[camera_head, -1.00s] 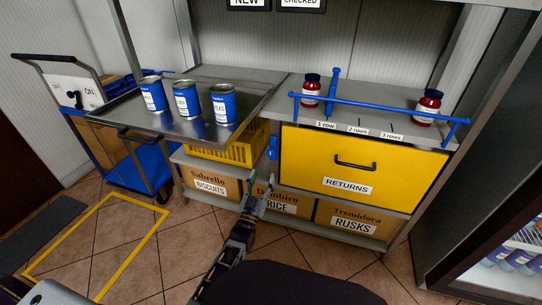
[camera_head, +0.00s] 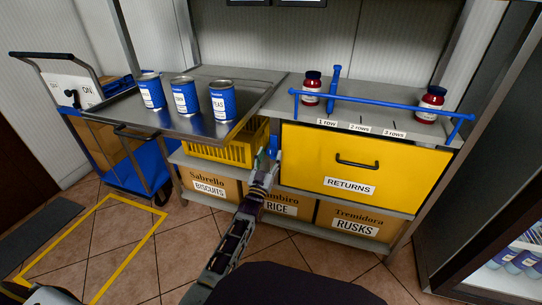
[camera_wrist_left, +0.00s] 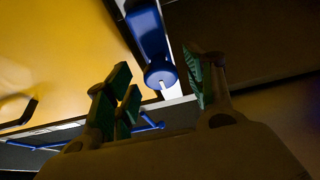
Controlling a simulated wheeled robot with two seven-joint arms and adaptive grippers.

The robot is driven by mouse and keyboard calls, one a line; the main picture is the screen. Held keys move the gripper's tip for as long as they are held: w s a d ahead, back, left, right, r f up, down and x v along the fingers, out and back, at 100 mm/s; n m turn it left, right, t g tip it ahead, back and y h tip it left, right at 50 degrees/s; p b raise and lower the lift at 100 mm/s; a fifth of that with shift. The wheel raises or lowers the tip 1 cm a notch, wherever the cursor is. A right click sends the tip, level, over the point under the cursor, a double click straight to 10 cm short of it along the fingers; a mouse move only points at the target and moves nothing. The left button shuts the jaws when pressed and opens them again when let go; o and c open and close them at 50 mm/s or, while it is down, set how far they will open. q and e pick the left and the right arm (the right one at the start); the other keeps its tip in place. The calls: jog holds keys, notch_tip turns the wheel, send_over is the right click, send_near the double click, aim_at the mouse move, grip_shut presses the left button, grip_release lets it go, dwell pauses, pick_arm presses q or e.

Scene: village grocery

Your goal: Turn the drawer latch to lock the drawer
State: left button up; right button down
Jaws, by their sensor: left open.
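The yellow drawer (camera_head: 315,165), labelled RETURNS with a black handle (camera_head: 357,163), looks shut under the counter. The blue latch (camera_head: 274,146) is on the frame at the drawer's left edge. It hangs downward and is partly hidden by my left gripper (camera_head: 265,160). In the left wrist view, the blue latch (camera_wrist_left: 150,35) ends in a round knob. My left gripper (camera_wrist_left: 161,80) is open, with green-padded fingers on either side of the knob's end. I cannot tell whether they touch it. The drawer (camera_wrist_left: 70,50) fills the left side there. My right gripper is not in view.
A blue rail (camera_head: 390,108) and two red jars (camera_head: 311,88) are on the counter. Three blue cans (camera_head: 183,96) stand on a metal tray to the left. A yellow crate (camera_head: 228,153) and cardboard boxes (camera_head: 290,203) sit on the lower shelves close to my left arm.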

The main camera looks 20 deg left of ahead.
pick_arm(q)
jog(key=shift+x, duration=0.75)
jog(key=shift+w, duration=0.15)
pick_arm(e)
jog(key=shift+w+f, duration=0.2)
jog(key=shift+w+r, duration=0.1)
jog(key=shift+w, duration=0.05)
pick_arm(q)
jog(key=c, duration=1)
jog(key=shift+c, duration=0.2)
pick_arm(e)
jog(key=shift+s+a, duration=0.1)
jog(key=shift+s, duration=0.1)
